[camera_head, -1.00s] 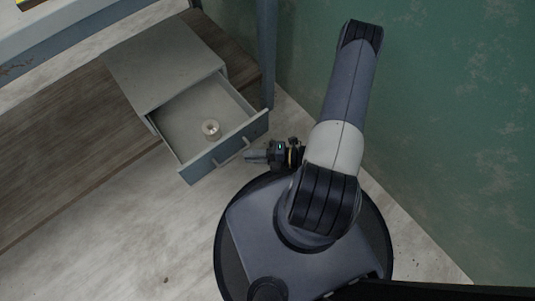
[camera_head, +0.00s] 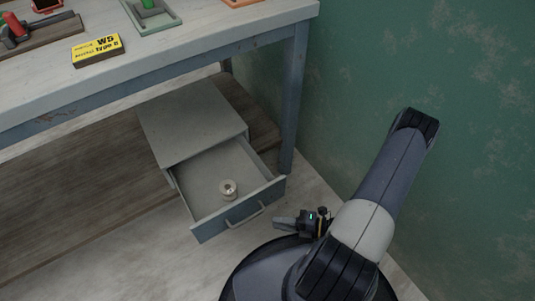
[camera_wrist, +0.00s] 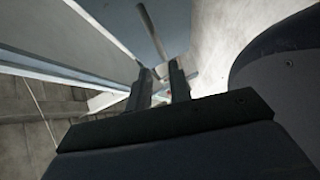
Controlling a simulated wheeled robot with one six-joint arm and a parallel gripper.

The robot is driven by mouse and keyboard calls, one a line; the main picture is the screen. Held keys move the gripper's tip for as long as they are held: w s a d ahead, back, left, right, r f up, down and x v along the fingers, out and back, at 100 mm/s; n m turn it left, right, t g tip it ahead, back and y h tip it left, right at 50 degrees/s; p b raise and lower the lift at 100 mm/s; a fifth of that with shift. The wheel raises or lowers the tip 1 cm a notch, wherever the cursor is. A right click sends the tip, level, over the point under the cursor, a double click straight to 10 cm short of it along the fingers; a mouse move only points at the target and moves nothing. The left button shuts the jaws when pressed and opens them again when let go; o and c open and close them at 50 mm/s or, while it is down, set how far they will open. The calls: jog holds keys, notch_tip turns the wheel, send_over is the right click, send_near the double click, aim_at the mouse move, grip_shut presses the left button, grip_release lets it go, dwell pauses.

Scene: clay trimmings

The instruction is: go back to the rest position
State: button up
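My gripper (camera_head: 279,223) is low in front of the open drawer (camera_head: 238,215), just right of its handle (camera_head: 246,214). My arm is folded above my base. In the wrist view the two dark fingers (camera_wrist: 159,75) stand apart with a gap between them, and I see nothing held. A small round pale metal piece (camera_head: 228,189) with a hole or dark centre lies in the drawer. The drawer is pulled out of a grey cabinet (camera_head: 190,125) under the table.
A worn table (camera_head: 200,60) stands above and behind the cabinet, with a yellow box (camera_head: 97,50), a green tray and red-handled tools on it. Its leg (camera_head: 293,100) is near my arm. A green wall (camera_head: 450,75) rises on the right. Floor is clear at lower left.

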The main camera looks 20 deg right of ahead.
aim_at(248, 218)
jog(key=shift+a, duration=0.1)
jog(key=shift+b+x, duration=1.25)
jog(key=shift+x, duration=4.05)
jog(key=shift+w, duration=0.1)
